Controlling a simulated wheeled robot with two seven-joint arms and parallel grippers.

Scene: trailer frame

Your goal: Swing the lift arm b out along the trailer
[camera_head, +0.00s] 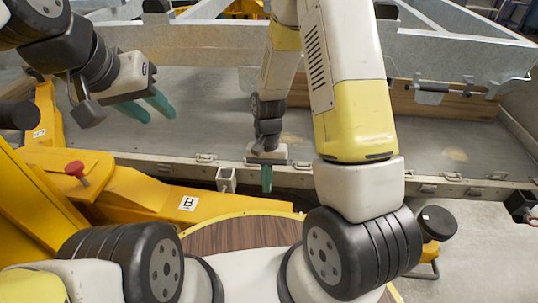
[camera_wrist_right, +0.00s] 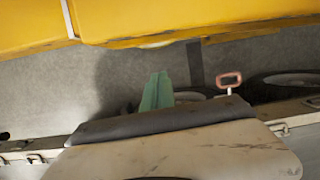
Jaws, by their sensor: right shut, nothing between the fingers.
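The lift arm b is a yellow beam (camera_head: 235,207) with a white "B" label, lying in front of the trailer's near side rail (camera_head: 330,181) in the head view. In the right wrist view a yellow beam (camera_wrist_right: 190,18), likely the same arm, crosses the top. My right gripper (camera_head: 266,178) points down by the rail, just above the beam's far edge in the picture. Its green fingers (camera_wrist_right: 157,92) are together and empty, apart from the yellow beam in the wrist view. My left gripper (camera_head: 147,107) hangs over the trailer bed with its green fingers spread and nothing between them.
A yellow structure with a red knob (camera_head: 75,169) stands at the left. The grey trailer bed (camera_head: 210,135) lies behind the rail, with galvanized frames (camera_head: 440,55) beyond. A pinkish-red loop handle (camera_wrist_right: 230,79) and wheels show in the wrist view.

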